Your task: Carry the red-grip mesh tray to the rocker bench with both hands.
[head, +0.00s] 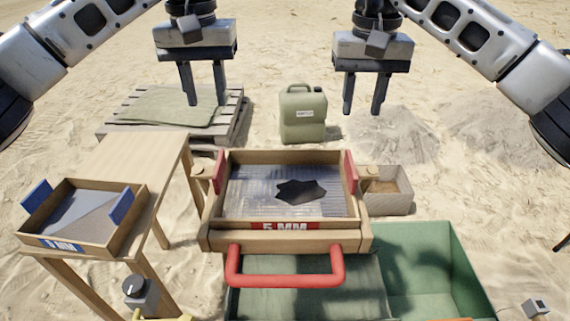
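The red-grip mesh tray (291,224) is a wooden-sided tray with a "5 MM" label and red grips on its left and right ends. It sits on a wooden frame with a red handle bar (285,281) in front, which looks like the rocker bench (222,240). A dark jagged piece (300,191) lies on the mesh. My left gripper (207,104) is open and empty, up and behind the tray's left end. My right gripper (363,112) is open and empty, behind its right end. Both are apart from the red grips.
A blue-grip tray (72,240) stands on a wooden table (148,155) at left. A green bin (440,240) lies below the frame, and a small sand box (390,204) stands right. Behind are a jerrycan (303,118), a pallet with a cloth (165,108) and sand heaps (390,138).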

